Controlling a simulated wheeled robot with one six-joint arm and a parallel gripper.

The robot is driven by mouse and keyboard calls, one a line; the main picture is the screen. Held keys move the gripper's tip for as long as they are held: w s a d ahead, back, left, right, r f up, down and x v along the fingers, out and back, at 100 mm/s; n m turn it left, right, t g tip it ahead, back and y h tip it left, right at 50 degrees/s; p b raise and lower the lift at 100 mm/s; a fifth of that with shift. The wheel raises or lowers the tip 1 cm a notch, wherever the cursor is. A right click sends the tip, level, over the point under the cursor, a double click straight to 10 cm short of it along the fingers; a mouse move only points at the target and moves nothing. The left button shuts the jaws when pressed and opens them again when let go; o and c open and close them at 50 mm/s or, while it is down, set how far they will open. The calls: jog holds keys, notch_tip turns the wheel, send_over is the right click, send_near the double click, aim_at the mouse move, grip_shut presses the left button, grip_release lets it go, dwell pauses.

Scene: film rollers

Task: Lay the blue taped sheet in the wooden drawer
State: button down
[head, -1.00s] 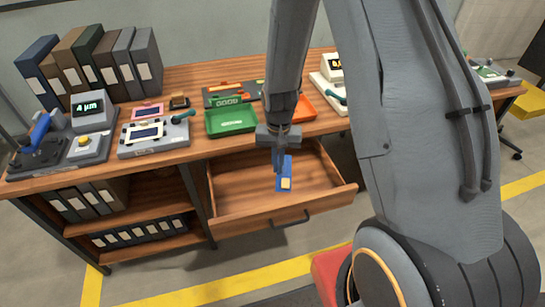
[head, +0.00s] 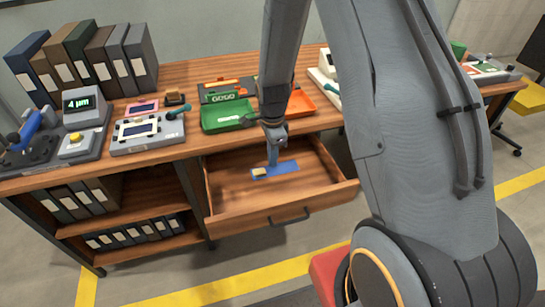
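The blue sheet (head: 287,168) with a pale tape patch (head: 260,172) at its left end is in the open wooden drawer (head: 235,203). It looks flat and level, over or on the drawer floor; I cannot tell whether it touches. My gripper (head: 273,162) points down into the drawer, right at the sheet's middle. The fingers look close together and seem to meet the sheet, but the small view does not show whether they grip it.
A green tray (head: 228,116) marked GOOD and an orange tray (head: 301,104) stand on the bench above the drawer. A gauge (head: 83,103) and a grey fixture (head: 148,133) are at left. The drawer's front and right side are bare.

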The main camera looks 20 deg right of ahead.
jog(key=shift+f+b, duration=2.4)
jog(key=shift+f, duration=1.8)
jog(key=c, duration=1.4)
grip_release()
jog(key=shift+r, duration=0.15)
jog(key=shift+r+p, duration=2.9)
jog(key=shift+r, duration=1)
jog(key=shift+r, duration=0.1)
jog(key=s+r+n, duration=1.8)
jog(key=s, duration=0.1)
jog(key=shift+s+r+t, duration=0.2)
jog(key=shift+r+t, duration=0.1)
jog(key=shift+r, duration=0.05)
